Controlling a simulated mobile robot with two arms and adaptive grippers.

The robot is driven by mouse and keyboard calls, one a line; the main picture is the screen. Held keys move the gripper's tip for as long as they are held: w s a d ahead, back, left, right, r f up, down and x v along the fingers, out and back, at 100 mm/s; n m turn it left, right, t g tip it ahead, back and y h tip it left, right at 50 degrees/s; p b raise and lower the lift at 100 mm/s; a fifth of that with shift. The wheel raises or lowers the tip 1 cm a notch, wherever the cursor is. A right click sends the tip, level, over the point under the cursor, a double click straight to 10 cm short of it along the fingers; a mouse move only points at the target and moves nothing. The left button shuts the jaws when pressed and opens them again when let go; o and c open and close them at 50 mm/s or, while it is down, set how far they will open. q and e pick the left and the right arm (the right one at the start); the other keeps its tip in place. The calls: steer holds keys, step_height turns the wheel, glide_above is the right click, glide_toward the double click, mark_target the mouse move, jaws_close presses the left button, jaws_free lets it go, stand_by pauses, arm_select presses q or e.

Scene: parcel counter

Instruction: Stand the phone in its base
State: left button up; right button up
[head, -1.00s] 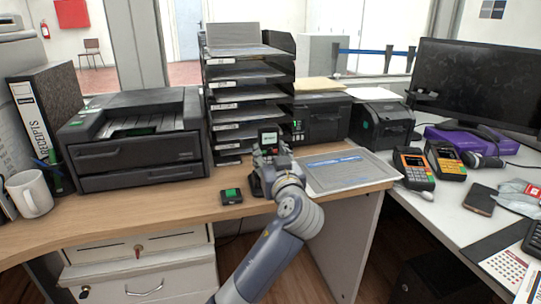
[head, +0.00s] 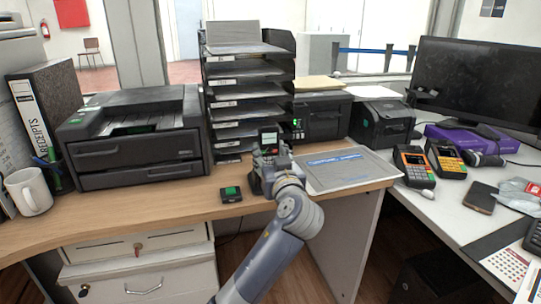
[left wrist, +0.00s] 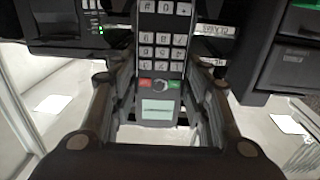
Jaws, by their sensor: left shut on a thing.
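The phone (head: 269,139) is a dark handset with a pale screen and a keypad. My left gripper (head: 268,160) is shut on it and holds it roughly upright above the wooden counter, in front of the paper trays. In the left wrist view the phone (left wrist: 162,70) sits between the two fingers, its keys and screen facing the camera. The gripper hides its lower part in the head view. A small black block with a green top (head: 231,194), which looks like the base, lies on the counter left of the gripper, with nothing on it. My right gripper is not in view.
The paper tray stack (head: 247,95) stands close behind the gripper. A black printer (head: 135,140) is at the left, with a white mug (head: 30,193) beyond it. A framed sheet (head: 345,172) lies right of the gripper. The counter around the green-topped block is clear.

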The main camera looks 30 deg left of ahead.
arm_select(q)
steer(key=o, duration=1.2)
steer(key=shift+o, duration=0.2)
steer(key=v, duration=1.2)
